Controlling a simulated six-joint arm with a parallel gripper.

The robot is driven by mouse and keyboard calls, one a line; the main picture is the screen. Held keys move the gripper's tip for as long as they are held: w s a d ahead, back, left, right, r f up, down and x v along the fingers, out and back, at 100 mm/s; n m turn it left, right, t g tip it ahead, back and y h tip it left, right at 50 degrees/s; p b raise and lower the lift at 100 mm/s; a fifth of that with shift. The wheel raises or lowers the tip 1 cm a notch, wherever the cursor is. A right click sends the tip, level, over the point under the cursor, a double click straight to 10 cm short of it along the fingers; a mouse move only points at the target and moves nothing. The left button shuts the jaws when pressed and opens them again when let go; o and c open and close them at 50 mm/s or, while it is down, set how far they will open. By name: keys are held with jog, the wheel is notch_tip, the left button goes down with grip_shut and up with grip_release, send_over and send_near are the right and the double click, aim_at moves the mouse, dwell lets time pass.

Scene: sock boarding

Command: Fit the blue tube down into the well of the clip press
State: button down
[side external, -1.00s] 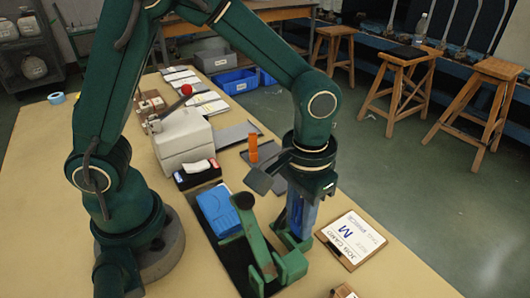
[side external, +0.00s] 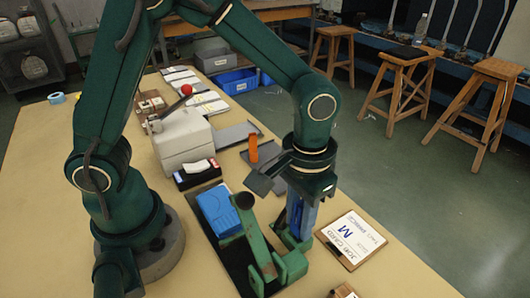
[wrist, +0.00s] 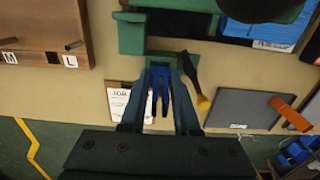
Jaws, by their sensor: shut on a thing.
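The blue tube (side external: 294,217) stands about upright below my wrist in the side view. It also shows between my fingers in the wrist view (wrist: 158,84). My gripper (side external: 303,211) is shut on it; its fingers (wrist: 160,110) lie on both sides of the tube in the wrist view. The green clip press (side external: 261,254) has a long lever with a black ball knob. The tube's lower end is at the green part on the press's right side. The well itself is hidden, so I cannot tell how far the tube is inside it.
A job card (side external: 351,240) marked M lies on a board just right of the press. A blue block (side external: 217,211) is left of the lever. The front right tabletop is mostly clear.

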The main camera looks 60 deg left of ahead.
aim_at(302, 203)
jog(key=shift+f, duration=0.75)
jog(key=c, duration=0.6)
grip_release()
jog(key=shift+o, duration=0.2)
jog(key=shift+r, duration=2.65)
